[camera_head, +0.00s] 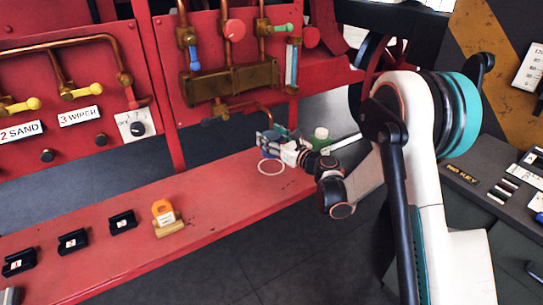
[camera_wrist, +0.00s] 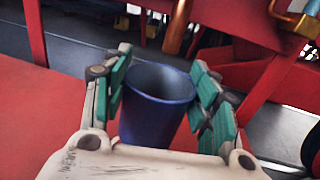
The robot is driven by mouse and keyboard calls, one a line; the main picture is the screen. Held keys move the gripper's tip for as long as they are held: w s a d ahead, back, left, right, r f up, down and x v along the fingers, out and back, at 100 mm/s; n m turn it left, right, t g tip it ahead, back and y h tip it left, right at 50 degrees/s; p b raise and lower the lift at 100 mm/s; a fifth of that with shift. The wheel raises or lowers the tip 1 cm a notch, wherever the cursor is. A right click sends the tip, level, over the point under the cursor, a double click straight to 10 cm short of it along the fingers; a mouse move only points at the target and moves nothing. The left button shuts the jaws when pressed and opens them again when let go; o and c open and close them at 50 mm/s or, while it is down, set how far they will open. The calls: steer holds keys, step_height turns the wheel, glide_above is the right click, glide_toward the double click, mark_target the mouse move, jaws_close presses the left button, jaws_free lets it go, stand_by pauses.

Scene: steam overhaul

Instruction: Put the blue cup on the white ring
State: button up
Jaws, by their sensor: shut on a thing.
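The blue cup (camera_wrist: 150,121) is upright between the teal-padded fingers of my gripper (camera_wrist: 160,80) in the wrist view, with its open mouth showing. My gripper (camera_head: 271,143) is shut on the cup. In the head view it is over the red bench, just behind and above the white ring (camera_head: 271,167), and the fingers hide most of the cup. The white ring lies flat on the bench, and nothing is seen standing in it. I cannot tell whether the cup touches the bench. The ring does not show in the wrist view.
A green-and-white object (camera_head: 321,134) stands close to the right of my gripper. An orange item (camera_head: 163,212) and several black blocks (camera_head: 73,241) sit along the red bench (camera_head: 215,194) to the left. Copper pipes and valves on the red panel (camera_head: 160,60) rise behind.

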steer(key=shift+f+b, duration=0.95)
steer(key=shift+f, duration=1.85)
steer(key=shift+f, duration=0.2)
steer(key=o, duration=1.1)
steer(key=shift+r, duration=0.15)
